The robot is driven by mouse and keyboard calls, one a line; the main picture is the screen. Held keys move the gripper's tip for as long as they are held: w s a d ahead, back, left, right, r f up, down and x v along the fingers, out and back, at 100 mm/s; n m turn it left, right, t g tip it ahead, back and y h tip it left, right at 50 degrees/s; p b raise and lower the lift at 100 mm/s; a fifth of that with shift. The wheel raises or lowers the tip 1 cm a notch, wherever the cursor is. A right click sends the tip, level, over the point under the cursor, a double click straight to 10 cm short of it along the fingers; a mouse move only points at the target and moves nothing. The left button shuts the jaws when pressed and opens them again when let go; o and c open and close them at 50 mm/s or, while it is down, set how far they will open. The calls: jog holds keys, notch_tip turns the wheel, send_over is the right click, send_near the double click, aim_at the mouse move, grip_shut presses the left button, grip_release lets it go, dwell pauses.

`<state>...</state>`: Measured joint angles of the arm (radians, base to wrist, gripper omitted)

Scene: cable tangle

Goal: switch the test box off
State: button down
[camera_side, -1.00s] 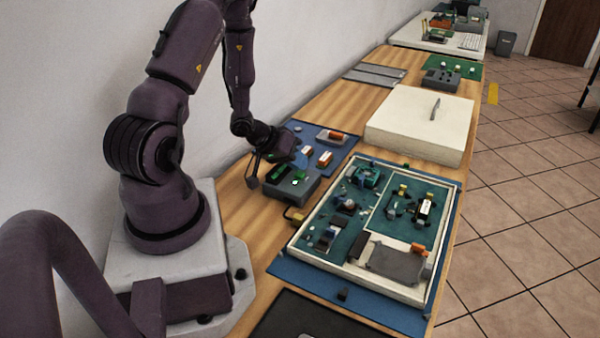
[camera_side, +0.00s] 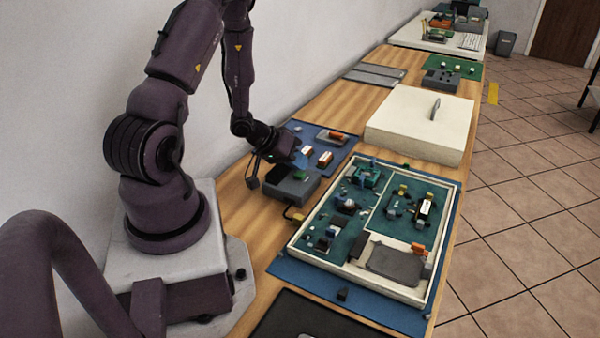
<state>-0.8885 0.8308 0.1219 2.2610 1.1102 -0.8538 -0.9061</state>
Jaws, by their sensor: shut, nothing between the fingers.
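The test box (camera_side: 292,188) is a grey box on the wooden bench, left of the large framed tray. Its top has a dark panel (camera_side: 277,171) on the left and a small green part (camera_side: 300,175) near the middle. No lit green shows on the dark panel. My gripper (camera_side: 298,162) is just above the far side of the box's top, shut and empty. The fingertips are small and partly hidden, and I cannot tell whether they touch the box.
A framed tray (camera_side: 374,160) with circuit parts lies to the right on a blue mat. A cream box (camera_side: 415,118) with a handle stands behind it. A blue mat (camera_side: 338,146) with small orange and white parts lies beyond my gripper. A cable runs beside the test box.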

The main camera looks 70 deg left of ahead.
jog(key=shift+r, duration=0.1)
jog(key=shift+r, duration=2.95)
